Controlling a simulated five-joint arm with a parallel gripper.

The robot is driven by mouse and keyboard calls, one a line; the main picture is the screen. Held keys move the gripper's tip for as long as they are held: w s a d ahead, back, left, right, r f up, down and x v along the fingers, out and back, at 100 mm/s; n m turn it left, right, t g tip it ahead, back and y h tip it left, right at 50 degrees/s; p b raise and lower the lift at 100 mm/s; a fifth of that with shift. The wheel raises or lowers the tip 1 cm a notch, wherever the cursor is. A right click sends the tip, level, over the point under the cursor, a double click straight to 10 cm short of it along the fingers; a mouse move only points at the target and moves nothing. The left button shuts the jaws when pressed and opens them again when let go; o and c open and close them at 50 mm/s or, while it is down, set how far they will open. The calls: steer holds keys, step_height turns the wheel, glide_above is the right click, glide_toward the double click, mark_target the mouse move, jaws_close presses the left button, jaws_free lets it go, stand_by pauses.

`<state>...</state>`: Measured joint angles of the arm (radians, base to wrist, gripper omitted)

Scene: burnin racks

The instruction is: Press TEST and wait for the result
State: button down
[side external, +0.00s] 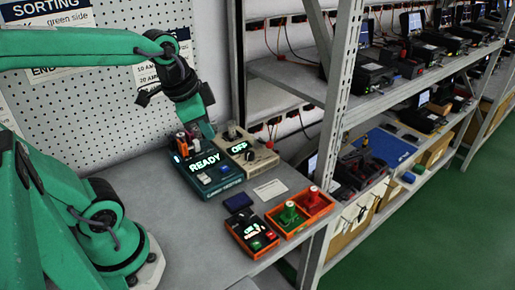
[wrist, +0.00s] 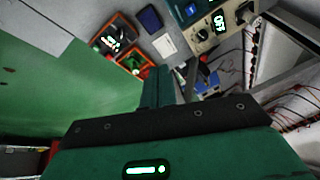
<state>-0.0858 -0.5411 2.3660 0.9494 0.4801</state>
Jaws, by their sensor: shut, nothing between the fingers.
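A teal tester (side external: 213,184) with a lit READY display (side external: 205,163) stands on the bench near the pegboard. Small buttons sit on its front, but the TEST label is too small to read. Part of the tester shows at the top edge of the wrist view (wrist: 178,10). A beige unit (side external: 262,160) with a lit OFF display stands to its right; it also shows in the wrist view (wrist: 203,42). My gripper (side external: 209,134) is shut and empty, pointing down just above the back of the tester. Contact is not visible. Its fingers also show in the wrist view (wrist: 170,86).
An orange tray (side external: 270,249) holds a small device with lit marks. Two orange bins (side external: 300,226) hold a green and a red handled piece. A dark blue block (side external: 238,202) and a white card (side external: 270,188) lie nearby. A metal rack post (side external: 335,120) stands at right.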

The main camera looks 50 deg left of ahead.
steer(key=m+g, duration=0.4)
steer(key=m, duration=0.9)
glide_above(225, 167)
steer(key=shift+s+f, duration=0.1)
steer(key=shift+f, duration=2.65)
steer(key=shift+f, duration=0.15)
step_height(225, 167, down, 14)
steer(key=shift+r, duration=0.15)
